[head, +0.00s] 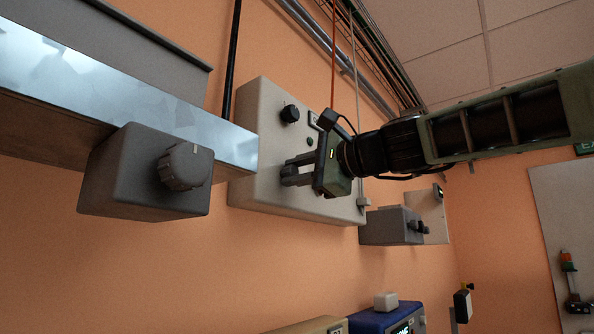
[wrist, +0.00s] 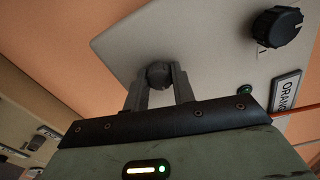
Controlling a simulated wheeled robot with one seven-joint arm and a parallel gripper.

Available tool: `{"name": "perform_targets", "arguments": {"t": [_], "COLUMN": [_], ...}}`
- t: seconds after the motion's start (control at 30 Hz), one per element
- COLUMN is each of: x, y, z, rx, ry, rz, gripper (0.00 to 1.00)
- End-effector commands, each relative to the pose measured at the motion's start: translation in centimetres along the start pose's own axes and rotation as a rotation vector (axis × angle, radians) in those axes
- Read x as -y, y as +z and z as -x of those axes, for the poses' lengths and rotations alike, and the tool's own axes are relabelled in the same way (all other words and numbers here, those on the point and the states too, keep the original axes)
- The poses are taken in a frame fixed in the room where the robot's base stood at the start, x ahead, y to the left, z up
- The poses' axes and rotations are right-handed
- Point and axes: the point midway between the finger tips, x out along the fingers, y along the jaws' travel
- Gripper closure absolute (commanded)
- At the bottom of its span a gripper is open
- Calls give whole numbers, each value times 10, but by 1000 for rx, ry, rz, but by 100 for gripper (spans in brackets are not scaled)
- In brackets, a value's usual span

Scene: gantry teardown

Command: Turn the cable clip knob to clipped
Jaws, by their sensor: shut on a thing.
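A grey box (head: 115,180) with a large grey dial (head: 185,166) juts out at left below a metal beam (head: 120,95). A smaller grey box (head: 385,226) is right of the panel. An orange cable (head: 334,50) runs down to the panel. A green light (wrist: 245,90) is near a label plate (wrist: 287,92).

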Motion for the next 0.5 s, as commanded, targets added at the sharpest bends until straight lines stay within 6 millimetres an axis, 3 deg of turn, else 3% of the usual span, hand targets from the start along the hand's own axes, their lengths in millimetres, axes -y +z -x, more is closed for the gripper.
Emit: {"name": "perform_targets", "arguments": {"t": [0.33,0.37,0.4,0.43,0.5], "x": [-1,-1,-1,-1,-1], "y": [-2,-2,-2,-2,-1], "z": [0,0,0,0,0], "rx": [-3,-3,-2,-2,-2], "ry": [1,1,1,1,1], "rz": [-5,-5,-5,-5,-4], "gripper": [97,72,61,53,53]}}
